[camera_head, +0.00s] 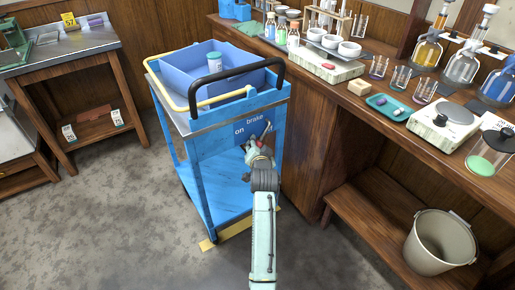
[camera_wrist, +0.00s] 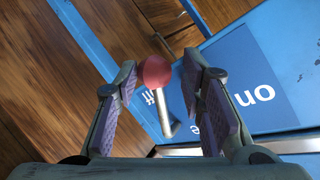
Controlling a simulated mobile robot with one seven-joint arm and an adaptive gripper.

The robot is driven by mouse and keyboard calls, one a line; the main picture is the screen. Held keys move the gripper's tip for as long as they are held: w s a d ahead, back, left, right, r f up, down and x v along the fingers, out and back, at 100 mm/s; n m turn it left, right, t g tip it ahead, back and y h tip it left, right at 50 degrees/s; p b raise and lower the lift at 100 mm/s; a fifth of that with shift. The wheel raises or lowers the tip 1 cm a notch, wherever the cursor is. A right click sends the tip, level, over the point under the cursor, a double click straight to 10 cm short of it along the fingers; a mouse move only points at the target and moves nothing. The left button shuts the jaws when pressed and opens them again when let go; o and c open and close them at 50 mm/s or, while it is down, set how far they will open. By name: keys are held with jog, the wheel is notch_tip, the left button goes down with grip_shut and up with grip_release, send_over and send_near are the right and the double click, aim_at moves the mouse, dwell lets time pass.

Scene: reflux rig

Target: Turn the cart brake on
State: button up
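The blue cart (camera_head: 215,165) stands in the middle of the head view, with "brake" and "on" lettered on its end panel. The brake lever is a metal rod (camera_wrist: 163,108) with a red ball knob (camera_wrist: 155,71). In the wrist view it lies beside partly hidden lettering that looks like "off", away from the word "on" (camera_wrist: 255,95). My gripper (camera_wrist: 158,77) is open, with the knob between its fingertips and a visible gap on each side. In the head view my gripper (camera_head: 259,153) is at the panel and hides part of the lever.
A blue bin (camera_head: 240,78) with a jar (camera_head: 214,62) sits on the cart top, behind a black handle (camera_head: 238,70). A wooden bench (camera_head: 310,130) with glassware stands close on the right, a bucket (camera_head: 440,243) below it. The floor to the left is clear.

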jog(key=v, duration=1.2)
